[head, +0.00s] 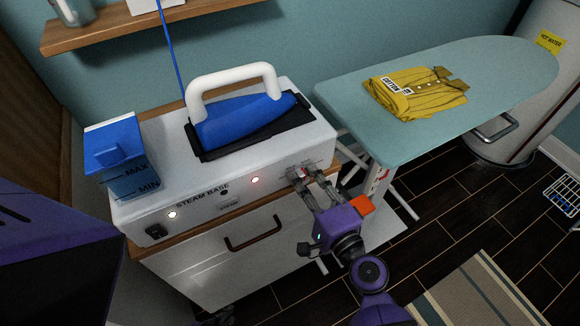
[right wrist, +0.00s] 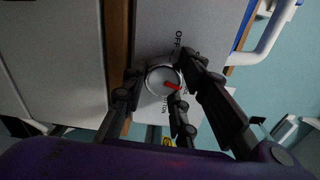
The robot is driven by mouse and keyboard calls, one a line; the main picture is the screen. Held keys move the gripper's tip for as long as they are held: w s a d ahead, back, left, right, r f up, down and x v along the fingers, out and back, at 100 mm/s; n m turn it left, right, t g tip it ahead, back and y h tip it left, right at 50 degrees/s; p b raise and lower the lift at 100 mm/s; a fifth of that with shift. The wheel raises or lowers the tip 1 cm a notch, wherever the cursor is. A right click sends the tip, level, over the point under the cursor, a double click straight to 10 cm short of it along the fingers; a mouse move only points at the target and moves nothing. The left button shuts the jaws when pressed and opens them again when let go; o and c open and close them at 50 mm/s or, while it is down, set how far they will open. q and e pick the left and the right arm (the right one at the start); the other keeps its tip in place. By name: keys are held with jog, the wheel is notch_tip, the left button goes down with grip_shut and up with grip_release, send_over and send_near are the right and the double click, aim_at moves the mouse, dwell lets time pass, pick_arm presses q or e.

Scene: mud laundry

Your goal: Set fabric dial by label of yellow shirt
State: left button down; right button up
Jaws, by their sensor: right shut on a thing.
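The fabric dial (right wrist: 158,77) is a round, pale knob with a red pointer on the steam base (head: 150,205) front. In the right wrist view, lettering reading OFF and the end of COTTON shows around it. The red pointer slants toward the lower right of that picture. My right gripper (head: 300,178) reaches the right end of the front panel. Its fingers are shut on the dial, also seen in the right wrist view (right wrist: 160,84). The folded yellow shirt (head: 425,100) lies on the ironing board, with a white label (head: 392,84) whose dark print seems to read COTTON. My left gripper is out of view.
A blue iron (head: 240,120) with a white handle rests on the steam base. A blue water tank (head: 125,165) stands at its left end. The ironing board (head: 350,105) is close on the right. A hot water tank (head: 540,80) stands behind the board.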

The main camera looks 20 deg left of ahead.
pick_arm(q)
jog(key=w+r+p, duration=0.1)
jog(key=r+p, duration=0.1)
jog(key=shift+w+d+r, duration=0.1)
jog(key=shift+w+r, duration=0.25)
pick_arm(e)
jog(key=m, duration=0.7)
jog(key=s+m, duration=0.1)
jog(key=m, duration=0.3)
jog(key=shift+a+f, duration=0.2)
jog(key=shift+f, duration=0.2)
jog(key=shift+g+y, duration=0.3)
jog(key=shift+g, duration=0.1)
jog(key=o, duration=0.8)
jog(key=shift+o, duration=0.9)
jog(key=shift+a, duration=0.1)
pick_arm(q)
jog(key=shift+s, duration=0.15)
pick_arm(e)
jog(key=shift+r, duration=0.1)
jog(key=shift+w+r+m, duration=0.1)
jog(key=shift+m, duration=0.2)
